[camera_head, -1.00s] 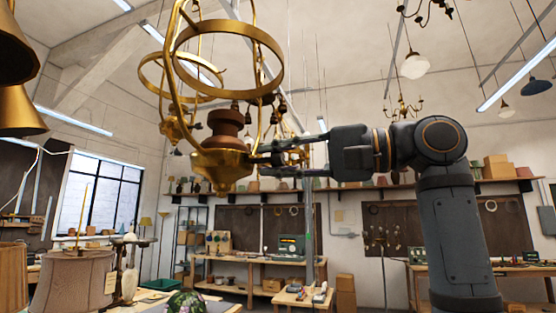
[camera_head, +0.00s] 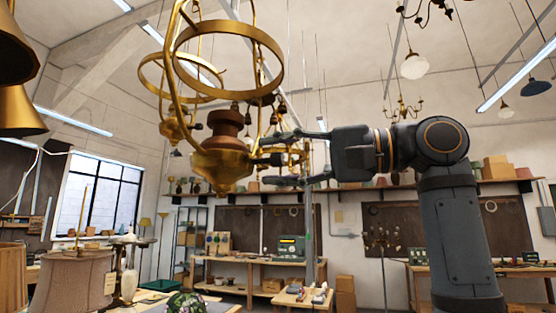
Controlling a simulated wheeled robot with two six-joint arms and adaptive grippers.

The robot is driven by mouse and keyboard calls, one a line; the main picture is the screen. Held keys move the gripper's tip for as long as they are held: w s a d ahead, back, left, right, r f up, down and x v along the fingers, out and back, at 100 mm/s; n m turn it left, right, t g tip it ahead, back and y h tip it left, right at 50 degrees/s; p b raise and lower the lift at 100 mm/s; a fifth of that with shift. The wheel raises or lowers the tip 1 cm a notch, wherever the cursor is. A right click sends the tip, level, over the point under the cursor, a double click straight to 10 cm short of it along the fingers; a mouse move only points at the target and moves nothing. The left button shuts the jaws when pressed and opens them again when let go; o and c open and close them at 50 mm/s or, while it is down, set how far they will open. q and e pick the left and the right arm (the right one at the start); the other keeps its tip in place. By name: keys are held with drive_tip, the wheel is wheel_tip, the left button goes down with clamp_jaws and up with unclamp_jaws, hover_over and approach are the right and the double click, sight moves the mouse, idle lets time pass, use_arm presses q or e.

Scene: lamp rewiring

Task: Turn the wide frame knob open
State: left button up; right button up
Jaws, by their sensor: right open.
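The brass lamp frame (camera_head: 228,38) hangs at upper left of centre, with round hoops above a brass body (camera_head: 222,163) and a brown wooden neck (camera_head: 223,123). A small dark knob (camera_head: 276,160) sticks out of the body's right side. My right gripper (camera_head: 270,159) comes in from the right. Its fingers are apart, one above and one below the knob, with no clear contact visible. Whether the knob is turned cannot be told. My left gripper is not in view.
Brass shades (camera_head: 18,95) hang at far left, above a fabric lampshade (camera_head: 76,280). Workbenches (camera_head: 250,260) and a wall shelf (camera_head: 350,188) stand in the background. The air below the lamp body is clear.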

drive_tip(key=v, duration=1.1)
drive_tip(key=shift+d, duration=0.35)
drive_tip(key=shift+s, duration=0.1)
